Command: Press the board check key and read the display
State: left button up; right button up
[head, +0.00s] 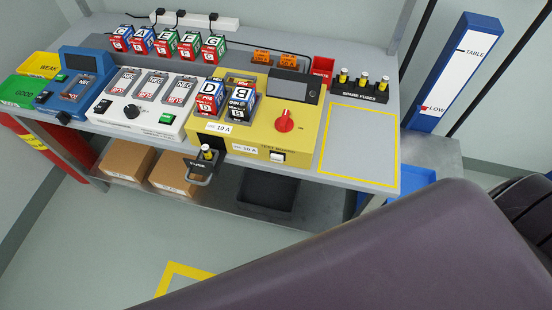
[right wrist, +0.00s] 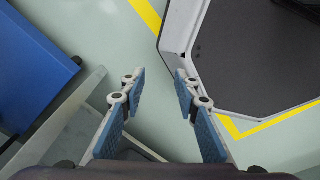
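The yellow test board (head: 251,134) stands on the grey workbench in the head view. A small white key (head: 277,157) is on its front face, at the right. A dark display panel (head: 290,84) is at its back right; I see no readable text on it. A red knob (head: 285,121) is on its top. Block D (head: 209,97) and block B (head: 242,101) stand on the board's left part. My right gripper (right wrist: 161,80) is open and empty in the right wrist view, over the floor and away from the board. My left gripper is not in view.
A white device (head: 146,107) with several meters and a blue device (head: 75,93) stand left of the board. A fuse holder (head: 202,170) projects from the front. Spare fuses (head: 360,88) stand at the back right. A yellow-outlined area (head: 357,145) is clear. My arm fills the foreground.

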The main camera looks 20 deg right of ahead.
grip_shut()
jog(key=shift+d, duration=0.1)
dwell(1.1)
